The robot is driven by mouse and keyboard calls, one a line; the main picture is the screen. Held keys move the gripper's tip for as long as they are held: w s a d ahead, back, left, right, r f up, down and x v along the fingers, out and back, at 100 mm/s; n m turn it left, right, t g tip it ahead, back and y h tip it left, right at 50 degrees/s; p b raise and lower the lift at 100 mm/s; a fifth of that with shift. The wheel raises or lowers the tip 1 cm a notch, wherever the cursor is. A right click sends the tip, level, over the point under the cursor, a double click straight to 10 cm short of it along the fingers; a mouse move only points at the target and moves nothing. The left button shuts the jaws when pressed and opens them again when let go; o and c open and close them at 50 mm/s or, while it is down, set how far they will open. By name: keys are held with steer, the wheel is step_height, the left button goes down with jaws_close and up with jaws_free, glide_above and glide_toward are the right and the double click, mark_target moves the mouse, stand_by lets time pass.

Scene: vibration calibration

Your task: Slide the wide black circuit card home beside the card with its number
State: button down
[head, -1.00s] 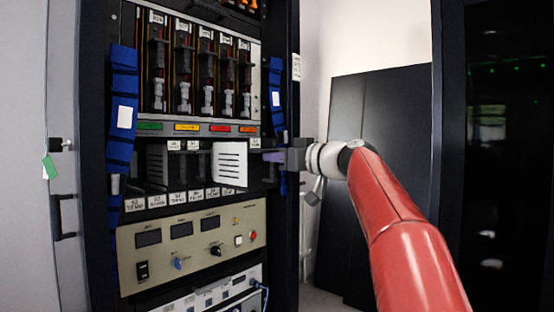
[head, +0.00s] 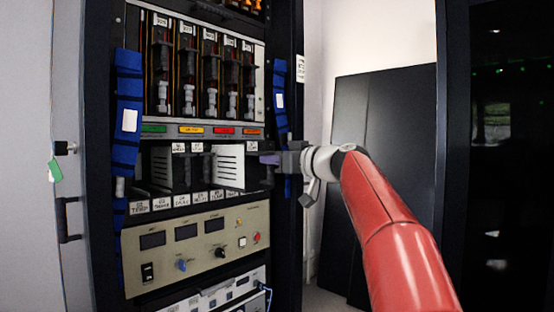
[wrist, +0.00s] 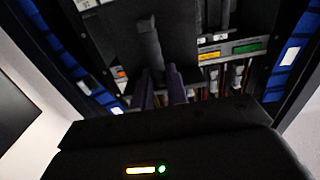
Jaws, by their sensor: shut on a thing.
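My gripper (head: 268,158) is at the right part of the open bay in the rack. In the wrist view its purple fingers (wrist: 160,90) are closed about the upright dark handle (wrist: 149,42) of a wide black card. The card's dark front (wrist: 115,35) shows behind the handle. In the head view a white vented panel (head: 230,165), seemingly the card's side, stands out of the bay left of the gripper. A small white label (head: 251,146) is above the fingers. The card's rear is hidden.
Above are colored labels (head: 191,130) and upright slots with grey connectors (head: 210,100). Below is a beige control panel (head: 195,244). Blue straps (head: 125,120) flank the rack.

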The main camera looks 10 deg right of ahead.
mark_target(255, 158)
steer(key=shift+p+x, duration=0.45)
steer(key=shift+x, duration=0.75)
steer(key=shift+r, duration=0.1)
steer(key=shift+p+x, duration=0.9)
steer(key=shift+x, duration=1.05)
steer(key=shift+w, duration=0.1)
steer(key=shift+p+x, duration=0.4)
steer(key=shift+x, duration=2.5)
steer(key=shift+a, duration=0.1)
